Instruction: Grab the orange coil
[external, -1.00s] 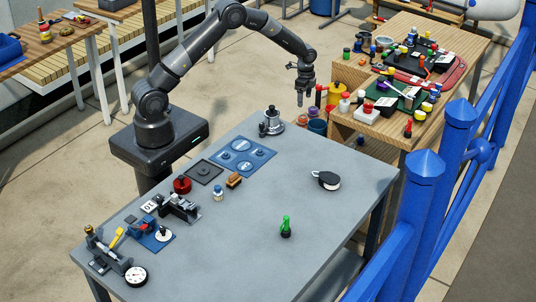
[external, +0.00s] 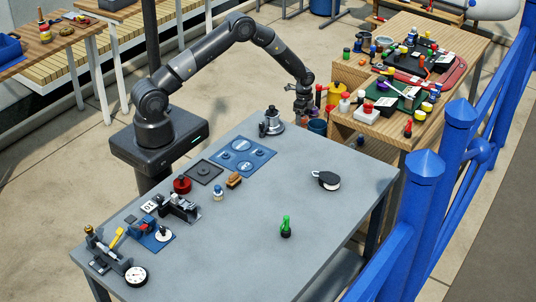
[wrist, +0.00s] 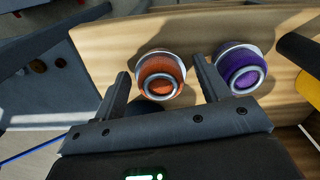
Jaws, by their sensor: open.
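The orange coil (wrist: 161,76) shows in the wrist view as a round orange piece with pale metal rims on a wooden surface. My gripper (wrist: 160,70) is open, with its two fingers to the left and right of the coil in the picture. The fingers do not appear to press on it, and the depth gap is hard to judge. In the external view my gripper (external: 301,116) is low past the grey table's far edge, beside the wooden bench. I cannot make out the orange coil there.
A purple coil (wrist: 240,70) sits close to the right finger. A yellow object (wrist: 301,52) is further right. In the external view, the wooden bench (external: 376,132) carries several jars and tools. The grey table (external: 270,205) holds scattered small items, with bare room in its middle.

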